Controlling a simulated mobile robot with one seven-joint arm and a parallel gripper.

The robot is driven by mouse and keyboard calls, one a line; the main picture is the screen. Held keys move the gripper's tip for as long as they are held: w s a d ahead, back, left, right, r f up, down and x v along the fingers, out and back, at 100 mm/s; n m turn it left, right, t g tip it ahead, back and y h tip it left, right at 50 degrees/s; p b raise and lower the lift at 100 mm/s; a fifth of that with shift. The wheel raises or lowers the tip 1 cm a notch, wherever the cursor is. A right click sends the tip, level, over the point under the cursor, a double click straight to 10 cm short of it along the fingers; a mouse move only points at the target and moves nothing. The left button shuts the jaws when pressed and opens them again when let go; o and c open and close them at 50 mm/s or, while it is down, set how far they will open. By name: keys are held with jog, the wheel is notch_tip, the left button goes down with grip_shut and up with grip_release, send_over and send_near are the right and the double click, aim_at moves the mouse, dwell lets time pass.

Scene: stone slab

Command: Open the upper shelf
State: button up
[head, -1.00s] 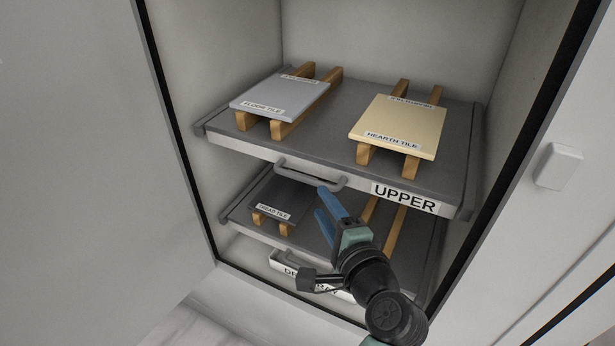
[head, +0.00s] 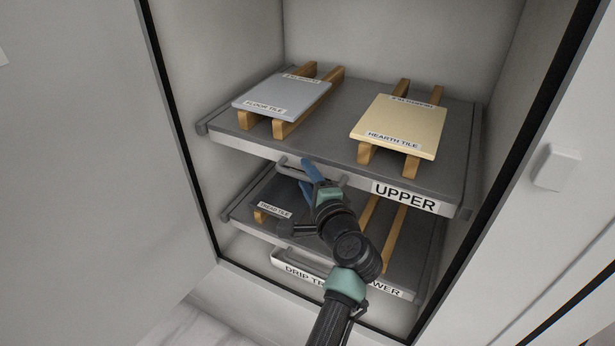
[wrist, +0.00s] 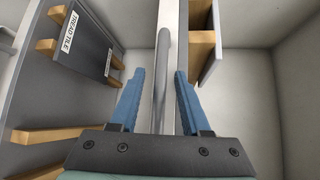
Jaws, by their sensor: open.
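The upper shelf (head: 238,146) is a dark grey pull-out shelf with a light front edge, labelled UPPER at the right. Its grey bar handle (head: 285,162) sticks out at the front middle. My gripper (head: 308,174) is at this handle, open, its blue fingers pointing into the cabinet. In the wrist view, the handle (wrist: 163,75) runs between the two blue fingers, with visible gaps to each. The shelf's front edge also lies between them. My gripper partly hides the handle in the head view.
On the upper shelf, a grey floor tile (head: 282,95) and a cream hearth tile (head: 398,126) rest on wooden strips. Below is a lower shelf with a dark tread tile (wrist: 85,42) and wooden strips. A drip tray (head: 290,265) lies at the bottom. Cabinet walls flank both sides.

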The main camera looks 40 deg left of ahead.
grip_shut()
dwell(1.3)
